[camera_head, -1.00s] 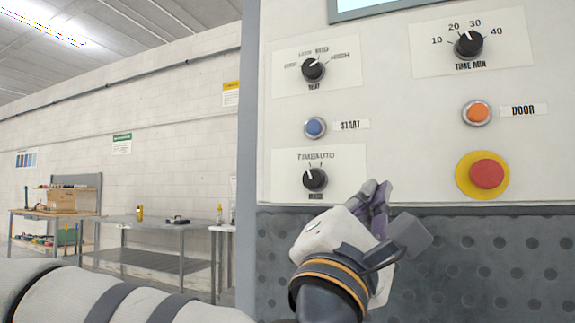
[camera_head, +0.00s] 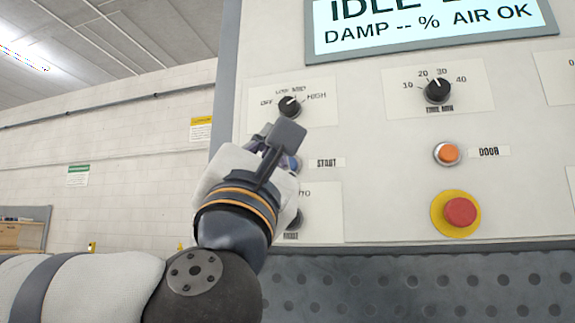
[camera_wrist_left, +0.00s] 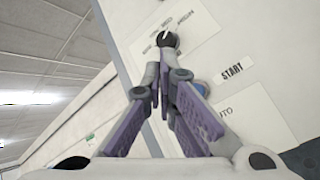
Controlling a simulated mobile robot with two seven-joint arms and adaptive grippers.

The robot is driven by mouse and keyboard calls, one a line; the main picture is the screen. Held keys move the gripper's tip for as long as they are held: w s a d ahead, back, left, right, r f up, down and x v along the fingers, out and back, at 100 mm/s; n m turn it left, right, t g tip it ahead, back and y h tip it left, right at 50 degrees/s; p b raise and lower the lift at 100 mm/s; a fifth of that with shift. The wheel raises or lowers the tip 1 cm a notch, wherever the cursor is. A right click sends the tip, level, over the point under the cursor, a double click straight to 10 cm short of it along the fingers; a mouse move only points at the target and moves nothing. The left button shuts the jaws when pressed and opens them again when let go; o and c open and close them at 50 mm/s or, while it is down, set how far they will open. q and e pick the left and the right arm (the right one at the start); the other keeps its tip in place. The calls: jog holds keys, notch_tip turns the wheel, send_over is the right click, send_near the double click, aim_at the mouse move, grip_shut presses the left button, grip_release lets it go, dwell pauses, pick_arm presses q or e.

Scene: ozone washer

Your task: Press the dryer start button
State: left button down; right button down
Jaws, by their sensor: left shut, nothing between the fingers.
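The blue start button (camera_head: 294,164), beside the START label (camera_head: 326,162), is mostly hidden behind my left gripper in the head view. In the left wrist view the start button (camera_wrist_left: 201,88) shows partly, just right of the fingers. My left gripper (camera_head: 272,152) is shut and empty, in front of the panel by the button. In the left wrist view its fingertips (camera_wrist_left: 164,75) are together and appear just left of the button. Whether they touch the panel cannot be told. My right gripper is in neither view.
The heat knob (camera_head: 289,107) is above the gripper and the mode knob (camera_head: 294,220) is below, partly hidden. An orange door button (camera_head: 447,153) and red emergency button (camera_head: 460,212) are to the right. The display (camera_head: 430,28) reads IDLE and AIR OK.

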pick_arm(q)
jog(key=w+d, duration=0.2)
jog(key=w, duration=0.5)
jog(key=shift+w+d, duration=0.15)
dwell(1.2)
jog(key=shift+w+d+f, duration=0.1)
jog(key=shift+w+d, duration=0.05)
jog(key=shift+w, duration=0.25)
jog(key=shift+w+d, duration=0.15)
jog(key=shift+w, duration=0.3)
dwell(0.6)
jog(key=shift+s, duration=0.1)
jog(key=shift+s+a, duration=0.3)
jog(key=shift+s, duration=0.45)
jog(key=s, duration=0.1)
jog(key=s+a, duration=0.1)
jog(key=s, duration=0.2)
jog(key=shift+s+a, duration=0.3)
jog(key=shift+s, duration=0.1)
